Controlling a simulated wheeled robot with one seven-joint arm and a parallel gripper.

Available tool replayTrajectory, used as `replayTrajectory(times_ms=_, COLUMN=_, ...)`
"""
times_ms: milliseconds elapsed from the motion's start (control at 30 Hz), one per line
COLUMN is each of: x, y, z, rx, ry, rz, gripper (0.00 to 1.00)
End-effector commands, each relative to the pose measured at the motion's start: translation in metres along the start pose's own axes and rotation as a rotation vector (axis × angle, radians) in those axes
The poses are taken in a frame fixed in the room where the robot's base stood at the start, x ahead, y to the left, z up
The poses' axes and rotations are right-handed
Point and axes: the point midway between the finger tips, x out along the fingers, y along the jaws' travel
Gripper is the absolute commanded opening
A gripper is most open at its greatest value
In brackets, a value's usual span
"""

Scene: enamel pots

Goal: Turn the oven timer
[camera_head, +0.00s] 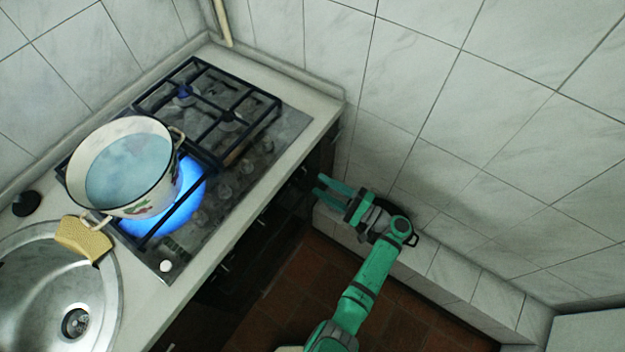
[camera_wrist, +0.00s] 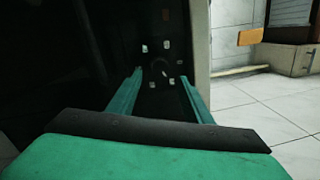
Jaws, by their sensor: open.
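My gripper (camera_head: 318,188) is open, with its green fingers toward the dark front of the stove unit at its right end. In the wrist view, the two fingers of my gripper (camera_wrist: 161,76) are apart, with nothing held between them. Ahead of them is a dark panel with several small pale marks around a dim round shape, apparently the oven timer (camera_wrist: 161,68). The shape lies between the fingertips in the picture. Its outline is too dark to read its setting, and I cannot tell whether a finger touches it. The head view does not show the timer clearly.
A white enamel pot (camera_head: 152,203) of bluish liquid stands over a lit blue burner on the hob (camera_head: 262,150). A yellow sponge (camera_head: 82,238) lies at the sink's (camera_head: 45,310) rim. A tiled wall and low ledge (camera_head: 455,277) are close beside my arm.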

Motion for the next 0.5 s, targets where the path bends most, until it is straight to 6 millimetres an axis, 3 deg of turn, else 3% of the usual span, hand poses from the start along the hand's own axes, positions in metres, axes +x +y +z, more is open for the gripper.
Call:
replayTrajectory(times_ms=200, x=-0.032, y=-0.001, z=0.000, rx=0.000, ry=0.000, rz=-0.002, gripper=0.46)
replayTrajectory(times_ms=500, x=-0.044, y=-0.001, z=0.000, rx=-0.001, ry=-0.001, rz=-0.001, gripper=0.46)
